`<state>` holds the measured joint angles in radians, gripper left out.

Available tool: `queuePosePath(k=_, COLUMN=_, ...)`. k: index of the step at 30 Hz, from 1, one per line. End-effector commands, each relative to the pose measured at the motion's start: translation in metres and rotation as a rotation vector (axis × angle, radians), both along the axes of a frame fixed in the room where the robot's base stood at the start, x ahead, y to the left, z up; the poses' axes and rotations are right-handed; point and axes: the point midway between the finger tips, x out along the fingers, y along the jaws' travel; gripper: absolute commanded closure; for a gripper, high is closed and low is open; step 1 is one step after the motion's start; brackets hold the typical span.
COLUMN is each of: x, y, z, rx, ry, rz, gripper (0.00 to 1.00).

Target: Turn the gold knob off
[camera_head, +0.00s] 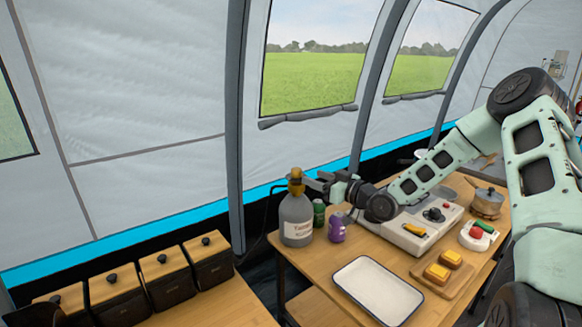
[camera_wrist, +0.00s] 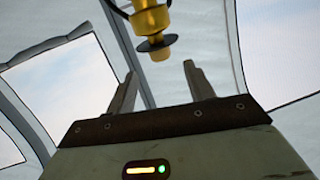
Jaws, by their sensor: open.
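The gold knob (camera_head: 296,174) sits on top of a grey gas bottle (camera_head: 296,212) with a paper label, at the left end of the table. In the wrist view, gold fittings with a dark disc (camera_wrist: 155,44) hang into the picture from the top, just beyond the fingertips and roughly centred between them. My gripper (camera_head: 309,181) reaches in from the right at the height of the knob. In the wrist view, my gripper (camera_wrist: 159,72) has its two fingers apart with nothing between them. Whether a finger touches the knob cannot be told.
A green canister (camera_head: 319,212) and a purple canister (camera_head: 338,228) stand right of the bottle. A white tray (camera_head: 378,290), a stove (camera_head: 412,228), a board with bread (camera_head: 444,274) and a pot (camera_head: 487,203) fill the table (camera_head: 305,270). Wood-topped boxes (camera_head: 165,270) stand at left.

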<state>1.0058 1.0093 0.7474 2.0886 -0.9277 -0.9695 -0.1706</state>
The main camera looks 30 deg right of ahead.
Motion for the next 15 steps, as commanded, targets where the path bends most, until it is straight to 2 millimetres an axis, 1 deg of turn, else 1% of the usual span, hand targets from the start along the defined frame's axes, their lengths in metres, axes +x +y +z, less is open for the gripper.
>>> queuePosePath(k=1, x=0.011, y=0.006, z=0.002, rx=0.002, ry=0.001, rz=0.002, gripper=0.47)
queuePosePath(k=9, x=0.061, y=0.026, z=0.002, rx=0.001, ry=0.0, rz=0.001, gripper=0.47)
queuePosePath(k=15, x=0.086, y=0.035, z=0.001, rx=0.001, ry=0.001, rz=-0.001, gripper=0.47)
